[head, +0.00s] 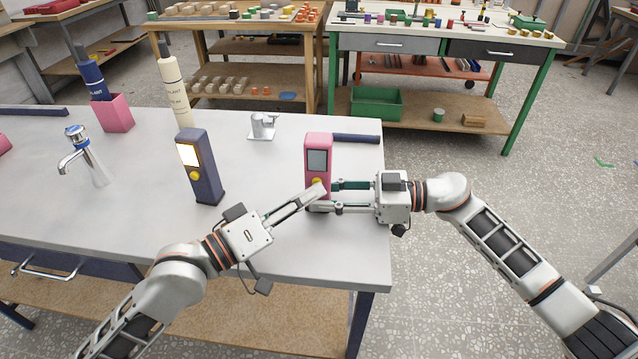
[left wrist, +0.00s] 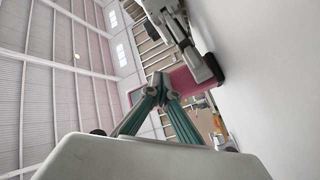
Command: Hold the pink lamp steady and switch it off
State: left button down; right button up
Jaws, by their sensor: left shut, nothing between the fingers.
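The pink lamp (head: 318,142) stands upright near the right end of the white table. Its screen is grey and unlit, with a yellow button below. My right gripper (head: 324,196) comes from the right and is shut on the lamp's lower part, one finger in front and one behind. My left gripper (head: 319,189) is shut and empty, its tip at the lamp's front by the button, partly covering it; I cannot tell whether it touches. In the left wrist view the left fingertips (left wrist: 160,88) are together close to the pink lamp (left wrist: 190,80).
A dark blue lamp (head: 201,172) with a lit screen stands to the left. A tap (head: 88,158), a cream bottle (head: 175,90), a pink cup (head: 113,114) with a blue bottle and a small metal fitting (head: 262,127) are farther off. A dark bar (head: 356,138) lies behind the pink lamp.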

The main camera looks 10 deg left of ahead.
pick_arm(q)
jog(key=shift+s, duration=0.4)
jog(key=shift+s, duration=3)
pick_arm(e)
jog(key=o, duration=1)
